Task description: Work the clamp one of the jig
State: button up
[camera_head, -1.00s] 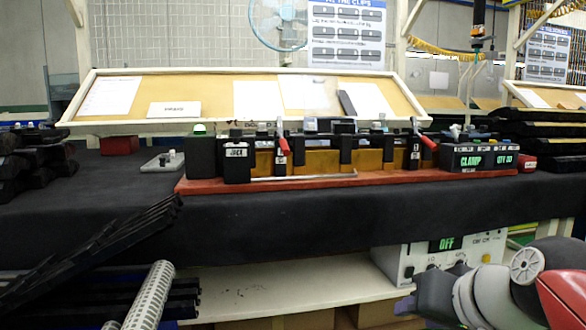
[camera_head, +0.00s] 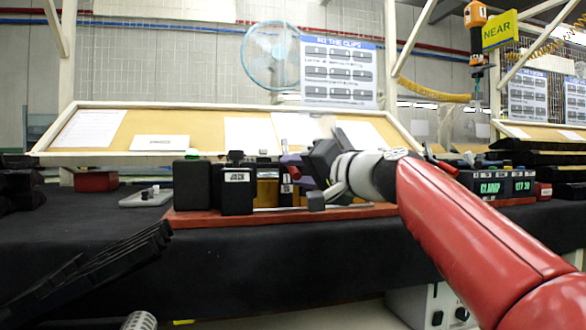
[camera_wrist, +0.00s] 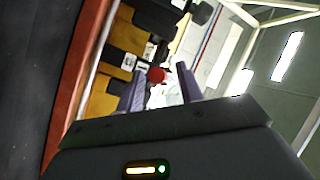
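The jig has a red base (camera_head: 190,219), with black blocks and yellow-orange parts on it. Its left clamp (camera_head: 287,184) is a black post, partly hidden in the head view by my gripper (camera_head: 291,160). In the wrist view, the clamp's red handle tip (camera_wrist: 156,75) shows between the two purple fingers of my gripper (camera_wrist: 160,69). The fingers stand apart, with gaps visible beside the red tip; contact cannot be told. My arm covers much of the jig's right half, including most of the other clamp.
A black display box (camera_head: 492,187) reading CLAMP stands at the right. A grey plate (camera_head: 147,197) and a red block (camera_head: 96,181) lie to the left. A tilted notice board (camera_head: 90,131) stands behind the jig. An orange tool (camera_head: 476,30) hangs at upper right.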

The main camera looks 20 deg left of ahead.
jog(key=shift+x, duration=0.95)
grip_shut()
